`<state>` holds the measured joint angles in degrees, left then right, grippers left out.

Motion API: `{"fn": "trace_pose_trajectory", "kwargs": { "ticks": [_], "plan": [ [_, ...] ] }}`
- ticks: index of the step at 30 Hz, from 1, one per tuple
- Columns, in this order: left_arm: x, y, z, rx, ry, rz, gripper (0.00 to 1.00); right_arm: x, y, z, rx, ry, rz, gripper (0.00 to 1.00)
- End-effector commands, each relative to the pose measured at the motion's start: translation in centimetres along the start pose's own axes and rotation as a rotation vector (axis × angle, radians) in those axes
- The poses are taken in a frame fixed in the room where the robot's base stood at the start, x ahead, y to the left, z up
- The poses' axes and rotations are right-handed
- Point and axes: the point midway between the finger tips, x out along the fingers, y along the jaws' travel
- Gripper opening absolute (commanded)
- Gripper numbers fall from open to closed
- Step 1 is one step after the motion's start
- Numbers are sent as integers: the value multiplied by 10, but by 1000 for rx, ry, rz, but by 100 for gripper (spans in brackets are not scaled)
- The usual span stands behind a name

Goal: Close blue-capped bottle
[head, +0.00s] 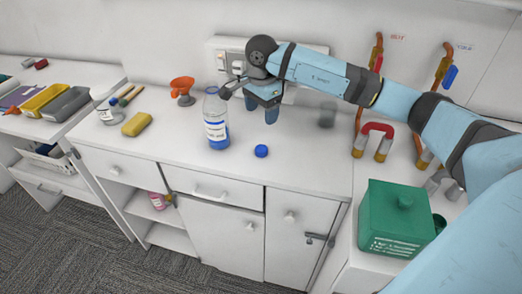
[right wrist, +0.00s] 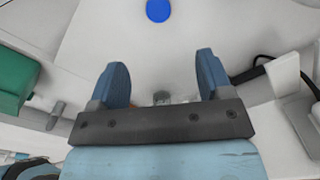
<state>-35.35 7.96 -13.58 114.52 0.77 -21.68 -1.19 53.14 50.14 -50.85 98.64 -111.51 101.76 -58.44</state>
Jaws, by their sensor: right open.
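A clear bottle (head: 216,122) with a white label and blue liquid in its lower part stands upright on the white counter. No blue cap is visible on its top, which is close to dark parts of my right arm in the picture. A round blue cap (head: 261,151) lies on the counter to the right of the bottle. It also shows at the top edge of the right wrist view (right wrist: 158,10). My right gripper (head: 262,112) is open and empty, right of the bottle and behind the cap. Its two blue fingers are spread in the right wrist view (right wrist: 160,78). My left gripper is out of view.
The counter's front middle is clear.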

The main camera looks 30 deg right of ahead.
Motion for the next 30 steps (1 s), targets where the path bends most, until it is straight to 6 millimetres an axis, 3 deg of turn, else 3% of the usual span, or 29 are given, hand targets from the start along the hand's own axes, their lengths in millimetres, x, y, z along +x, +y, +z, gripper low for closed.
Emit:
{"fn": "trace_pose_trajectory", "kwargs": {
  "ticks": [9,13,30],
  "plan": [
    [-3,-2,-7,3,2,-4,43,58,1,1,-1,-1,5,72],
    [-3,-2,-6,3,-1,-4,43,76,1,0,1,-1,3,72],
    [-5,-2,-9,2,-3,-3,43,91,2,1,0,-2,3,72]
  ]
}}
